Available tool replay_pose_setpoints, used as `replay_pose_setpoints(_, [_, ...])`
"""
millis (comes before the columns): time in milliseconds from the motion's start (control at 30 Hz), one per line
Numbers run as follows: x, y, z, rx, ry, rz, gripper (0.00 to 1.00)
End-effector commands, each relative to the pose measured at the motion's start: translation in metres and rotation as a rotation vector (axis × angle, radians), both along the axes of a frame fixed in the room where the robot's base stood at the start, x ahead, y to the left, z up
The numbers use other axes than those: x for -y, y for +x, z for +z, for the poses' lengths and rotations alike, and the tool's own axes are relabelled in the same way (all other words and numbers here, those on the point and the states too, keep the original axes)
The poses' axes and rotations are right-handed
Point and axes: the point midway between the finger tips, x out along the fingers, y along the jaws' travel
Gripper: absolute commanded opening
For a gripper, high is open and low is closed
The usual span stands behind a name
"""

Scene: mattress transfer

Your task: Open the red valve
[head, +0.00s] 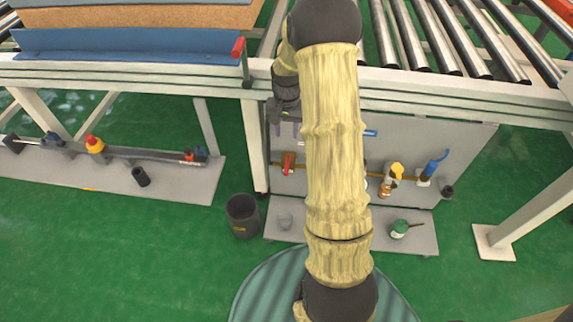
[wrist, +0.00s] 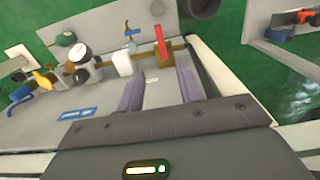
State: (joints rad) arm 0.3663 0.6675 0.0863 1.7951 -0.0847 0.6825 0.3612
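The red valve (head: 288,163) has a flat red lever on a brass pipe, mounted on a grey panel under the conveyor. In the wrist view the red valve (wrist: 161,42) shows just past the fingertips, roughly in line with the gap between them. My gripper (wrist: 160,78) has two purple-grey fingers that stand apart with only bare panel between them. In the head view my gripper (head: 287,130) is just above the red valve, partly hidden by my own arm. I see no contact between the fingers and the lever, though the exact distance is hard to judge.
On the same pipe are a pressure gauge (wrist: 82,54), a yellow-handled valve (head: 397,171) and a blue-handled valve (head: 436,164). A green-topped part (head: 399,228) sits on the lower shelf. A white frame leg (head: 255,145) stands left of the panel. A dark bin (head: 242,215) is below.

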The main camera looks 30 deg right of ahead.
Motion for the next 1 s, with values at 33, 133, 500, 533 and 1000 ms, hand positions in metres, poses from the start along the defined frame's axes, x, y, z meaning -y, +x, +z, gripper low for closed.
replay_pose_setpoints(33, [0.000,0.000,-0.003,-0.001,0.001,0.000,0.36])
replay_pose_setpoints(133, [-0.001,-0.001,-0.013,-0.003,0.001,0.002,0.36])
replay_pose_setpoints(500, [0.004,-0.002,-0.076,-0.004,0.001,-0.007,0.36])
replay_pose_setpoints(533, [0.004,-0.002,-0.081,-0.004,0.001,-0.006,0.36])
replay_pose_setpoints(1000, [0.000,-0.001,-0.160,-0.002,0.001,0.001,0.36])
